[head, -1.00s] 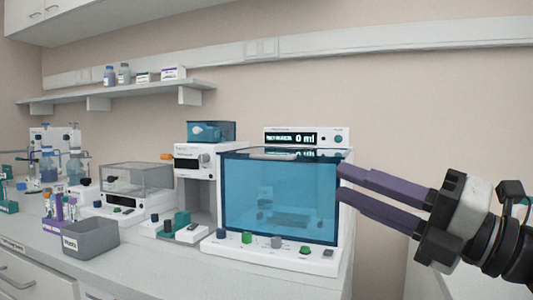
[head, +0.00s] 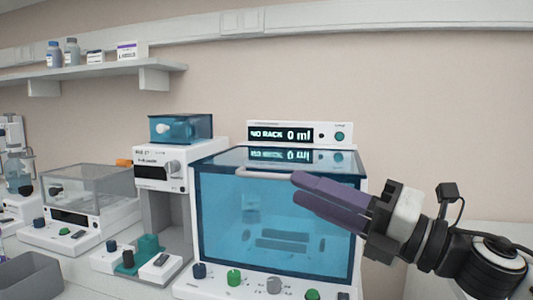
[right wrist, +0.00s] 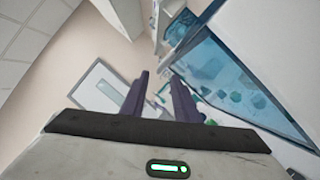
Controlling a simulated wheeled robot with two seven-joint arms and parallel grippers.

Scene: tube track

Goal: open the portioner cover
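The portioner (head: 272,290) is a white machine with a display panel reading "NO RACK 0 ml" on top. Its see-through blue cover (head: 230,215) is down over the front and top. A pale bar handle (head: 262,174) runs along the cover's upper front edge. My right gripper (head: 297,188) has two purple fingers in front of the cover, with tips near the handle's right end. Whether they touch it is unclear. In the right wrist view the fingers (right wrist: 161,80) are apart with nothing between them, and the blue cover (right wrist: 225,80) lies to their right. My left gripper is out of view.
Left of the portioner stands a white machine with a blue-topped box (head: 180,128). Further left are a clear-lidded balance (head: 90,185) and a grey bin (head: 30,275). A wall shelf (head: 90,69) holds bottles and boxes. The space above the portioner looks clear.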

